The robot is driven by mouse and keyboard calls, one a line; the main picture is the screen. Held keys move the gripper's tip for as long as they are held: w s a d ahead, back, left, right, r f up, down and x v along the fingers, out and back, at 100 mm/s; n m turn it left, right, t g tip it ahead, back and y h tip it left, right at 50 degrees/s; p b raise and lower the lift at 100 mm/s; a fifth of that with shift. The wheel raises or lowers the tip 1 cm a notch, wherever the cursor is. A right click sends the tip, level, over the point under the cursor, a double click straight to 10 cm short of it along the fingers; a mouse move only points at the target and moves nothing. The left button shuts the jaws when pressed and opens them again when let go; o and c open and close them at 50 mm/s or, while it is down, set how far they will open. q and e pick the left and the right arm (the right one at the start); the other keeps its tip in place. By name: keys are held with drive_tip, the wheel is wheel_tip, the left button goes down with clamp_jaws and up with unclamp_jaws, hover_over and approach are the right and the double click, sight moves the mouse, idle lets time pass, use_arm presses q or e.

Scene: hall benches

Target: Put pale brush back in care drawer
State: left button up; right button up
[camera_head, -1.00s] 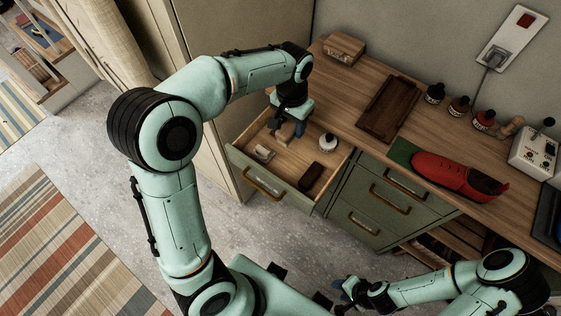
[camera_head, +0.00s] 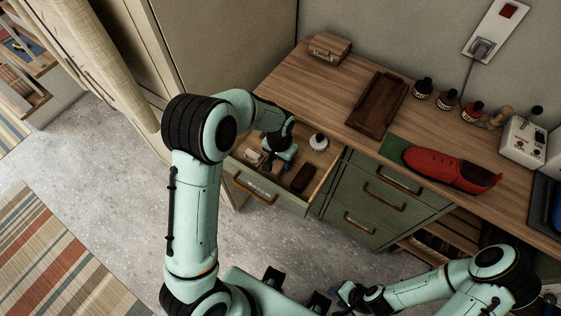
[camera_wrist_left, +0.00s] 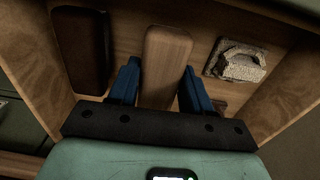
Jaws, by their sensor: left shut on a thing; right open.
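The pale brush (camera_wrist_left: 166,62), a light wooden block, is between the blue fingers of my left gripper (camera_wrist_left: 160,88) in the left wrist view. In the head view my left gripper (camera_head: 270,163) reaches down into the open care drawer (camera_head: 262,190) and mostly hides the brush. I cannot tell whether the brush touches the drawer floor. A dark brush (camera_head: 302,178) lies to its right in the drawer in the head view; it also shows in the left wrist view (camera_wrist_left: 83,48). My right gripper (camera_head: 345,296) is open, low at the front, away from the drawer.
A pale grey item (camera_head: 253,157) lies in the drawer's left part, also seen in the left wrist view (camera_wrist_left: 240,64). A white-topped jar (camera_head: 318,142) stands in the drawer's back right. The bench (camera_head: 330,92) holds a dark tray (camera_head: 377,105), several bottles and a red shoe (camera_head: 450,170).

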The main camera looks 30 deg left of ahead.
use_arm(q)
drive_tip(key=shift+f, duration=0.65)
drive_tip(key=shift+f, duration=0.2)
drive_tip(key=o, duration=0.9)
drive_tip(key=shift+r, duration=0.1)
drive_tip(key=shift+r, duration=0.1)
